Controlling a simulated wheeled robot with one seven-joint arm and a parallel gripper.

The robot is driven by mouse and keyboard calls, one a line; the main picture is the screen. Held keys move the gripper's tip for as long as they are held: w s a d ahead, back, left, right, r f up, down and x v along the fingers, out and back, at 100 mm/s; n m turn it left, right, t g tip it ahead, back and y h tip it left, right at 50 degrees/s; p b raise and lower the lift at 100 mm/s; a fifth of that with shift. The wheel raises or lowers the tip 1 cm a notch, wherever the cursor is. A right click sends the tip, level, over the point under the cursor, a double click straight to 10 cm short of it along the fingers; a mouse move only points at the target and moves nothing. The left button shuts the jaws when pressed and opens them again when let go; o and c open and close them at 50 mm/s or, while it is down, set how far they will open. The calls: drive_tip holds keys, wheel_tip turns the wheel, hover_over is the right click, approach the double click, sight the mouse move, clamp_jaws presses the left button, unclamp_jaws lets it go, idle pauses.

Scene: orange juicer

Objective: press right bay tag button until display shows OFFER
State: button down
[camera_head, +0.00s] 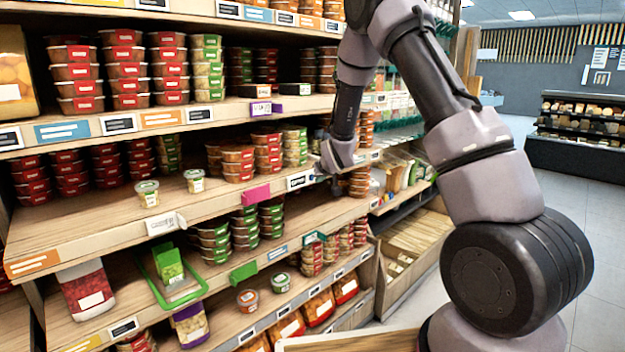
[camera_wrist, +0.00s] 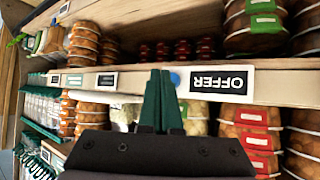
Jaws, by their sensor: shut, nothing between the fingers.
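In the wrist view, a bay tag (camera_wrist: 222,81) on the wooden shelf edge has a white frame and a dark display that reads OFFER, upside down in this picture. A small round blue button (camera_wrist: 175,78) shows at its left end. My gripper (camera_wrist: 160,76) has its two dark green fingers shut together with nothing between them. The fingertips are just left of the blue button; I cannot tell whether they touch it. In the head view, a tag (camera_head: 299,180) sits on the middle shelf edge, just left of my gripper, whose fingertips are hard to make out.
Stacked tubs (camera_head: 238,163) fill the shelves behind and around the tag. A pink tag (camera_head: 256,193) and a green tag (camera_head: 243,272) stick out from shelf edges. Other small tags (camera_wrist: 107,81) line the same edge. The aisle floor (camera_head: 592,235) at right is clear.

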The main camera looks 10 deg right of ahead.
drive_tip(key=shift+s+d, duration=0.75)
drive_tip(key=shift+s, duration=0.3)
drive_tip(key=shift+s+d, duration=0.7)
drive_tip(key=shift+s, duration=0.3)
drive_tip(key=shift+s+d, duration=0.9)
drive_tip(key=shift+s, duration=0.3)
drive_tip(key=shift+s+d, duration=0.9)
drive_tip(key=shift+s, duration=0.3)
